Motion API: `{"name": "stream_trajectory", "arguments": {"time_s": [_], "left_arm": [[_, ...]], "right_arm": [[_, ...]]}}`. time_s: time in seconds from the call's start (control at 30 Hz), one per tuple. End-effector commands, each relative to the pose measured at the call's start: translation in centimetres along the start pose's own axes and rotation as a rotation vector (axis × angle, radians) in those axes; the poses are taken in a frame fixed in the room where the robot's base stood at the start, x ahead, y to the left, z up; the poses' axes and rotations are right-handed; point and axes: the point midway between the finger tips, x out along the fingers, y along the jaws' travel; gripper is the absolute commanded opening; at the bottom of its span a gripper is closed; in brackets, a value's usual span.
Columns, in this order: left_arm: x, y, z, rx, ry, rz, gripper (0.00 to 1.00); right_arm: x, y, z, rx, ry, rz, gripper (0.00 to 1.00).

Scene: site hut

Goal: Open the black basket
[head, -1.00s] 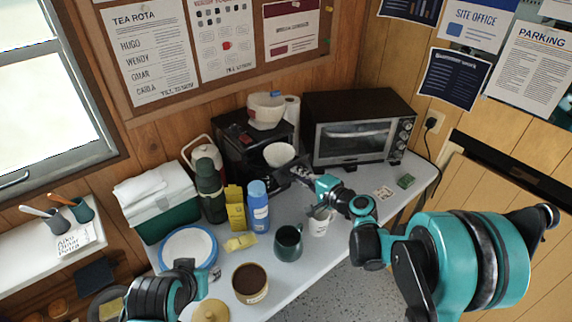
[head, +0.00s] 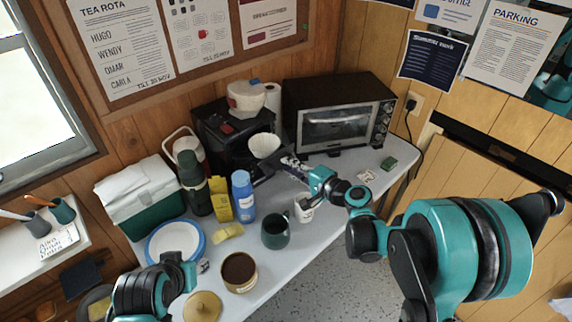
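The black coffee maker (head: 212,125) stands against the back wall. A white fluted paper filter (head: 264,146) shows at its front. The black basket is hard to tell from the black machine; the dark part under the filter may be it. My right gripper (head: 275,168) reaches in from the right, its dark fingers just below and in front of the filter. Whether it touches the basket, or how far apart its fingers are, I cannot tell. My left gripper (head: 180,272) is low at the left, over the table's front, its fingers unclear.
A toaster oven (head: 338,120) stands right of the machine. A dark green flask (head: 194,182), yellow carton (head: 220,199), blue bottle (head: 243,196), green mug (head: 275,233) and white mug (head: 304,210) crowd the table's middle. A green-white cooler (head: 142,197) is at left.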

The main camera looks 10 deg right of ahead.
Motion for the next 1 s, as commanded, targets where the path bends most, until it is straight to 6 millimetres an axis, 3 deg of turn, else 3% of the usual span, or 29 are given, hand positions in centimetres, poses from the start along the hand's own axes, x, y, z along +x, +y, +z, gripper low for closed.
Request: {"name": "stream_trajectory", "arguments": {"time_s": [0.2, 0.43, 0.6, 1.0], "left_arm": [[0.0, 0.0, 0.0, 0.0, 0.0, 0.0, 0.4], [0.0, 0.0, 0.0, 0.0, 0.0, 0.0, 0.4], [0.0, 0.0, 0.0, 0.0, 0.0, 0.0, 0.4], [0.0, 0.0, 0.0, 0.0, 0.0, 0.0, 0.4]], "right_arm": [[-5.1, 0.0, -0.1, 0.001, 0.005, 0.0, 0.19], [-8.8, 0.0, -0.1, 0.001, 0.004, 0.0, 0.19], [-9.7, 0.0, 0.0, 0.0, 0.001, 0.0, 0.19], [-9.7, 0.0, 0.0, 0.0, 0.001, 0.0, 0.19]]}}
